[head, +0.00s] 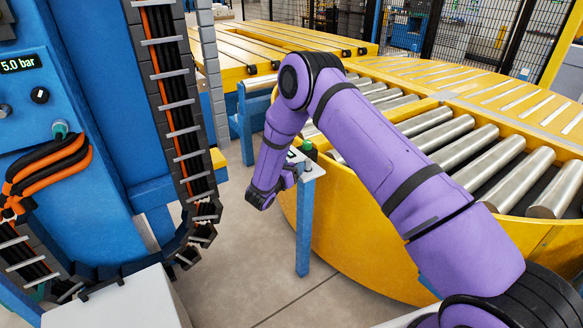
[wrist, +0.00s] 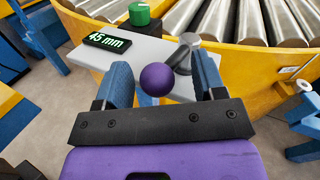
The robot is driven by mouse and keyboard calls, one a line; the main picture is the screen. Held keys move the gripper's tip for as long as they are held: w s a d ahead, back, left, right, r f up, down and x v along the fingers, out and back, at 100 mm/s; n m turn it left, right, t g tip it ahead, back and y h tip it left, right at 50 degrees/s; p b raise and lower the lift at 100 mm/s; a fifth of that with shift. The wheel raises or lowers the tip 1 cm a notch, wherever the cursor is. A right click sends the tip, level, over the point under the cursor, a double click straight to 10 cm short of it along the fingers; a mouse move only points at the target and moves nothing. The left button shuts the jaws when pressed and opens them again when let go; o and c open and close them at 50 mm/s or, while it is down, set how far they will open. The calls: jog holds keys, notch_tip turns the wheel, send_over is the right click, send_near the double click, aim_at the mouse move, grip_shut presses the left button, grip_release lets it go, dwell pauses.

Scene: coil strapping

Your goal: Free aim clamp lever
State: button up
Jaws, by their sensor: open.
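The clamp lever has a purple ball knob (wrist: 157,79) on a dark arm (wrist: 180,58) that runs to a grey round pivot (wrist: 190,40) on a light grey plate (wrist: 150,52). My gripper (wrist: 163,72) is open, with one blue finger on each side of the knob. The knob shows in the gap, and I cannot tell whether a finger touches it. In the head view my gripper (head: 289,173) is beside the plate on a blue post (head: 305,225); the lever cannot be made out there.
A display reading 45 mm (wrist: 107,41) and a green knob (wrist: 139,13) are on the same plate. The yellow roller turntable (head: 350,235) stands close behind the post. A blue cabinet with a hanging cable chain (head: 180,120) is at left. Open floor (head: 250,270) lies between them.

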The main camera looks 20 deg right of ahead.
grip_shut()
jog(key=shift+w+a+m+g+h, duration=0.1)
jog(key=shift+w+m+g+h, duration=0.1)
jog(key=shift+m+g+h, duration=0.1)
jog(key=shift+w+a+r+m+g+h, duration=0.1)
jog(key=shift+w+m+g+h, duration=0.35)
jog(key=shift+m+g+h, duration=0.35)
jog(key=shift+w+m+g+h, duration=0.45)
jog(key=shift+m+g, duration=0.35)
jog(key=shift+g, duration=0.4)
jog(key=m+g, duration=0.1)
jog(key=g, duration=0.1)
jog(key=w+m+g+h, duration=0.1)
jog(key=w+d+m+g, duration=0.1)
jog(key=g, duration=0.1)
jog(key=shift+g+h, duration=0.25)
jog(key=shift+g, duration=0.05)
jog(key=shift+w+d+m+g, duration=0.1)
jog(key=shift+w+m+g, duration=0.05)
jog(key=shift+m+g, duration=0.35)
jog(key=shift+w+d+m+g, duration=0.15)
jog(key=shift+m+g, duration=0.25)
jog(key=shift+g, duration=0.2)
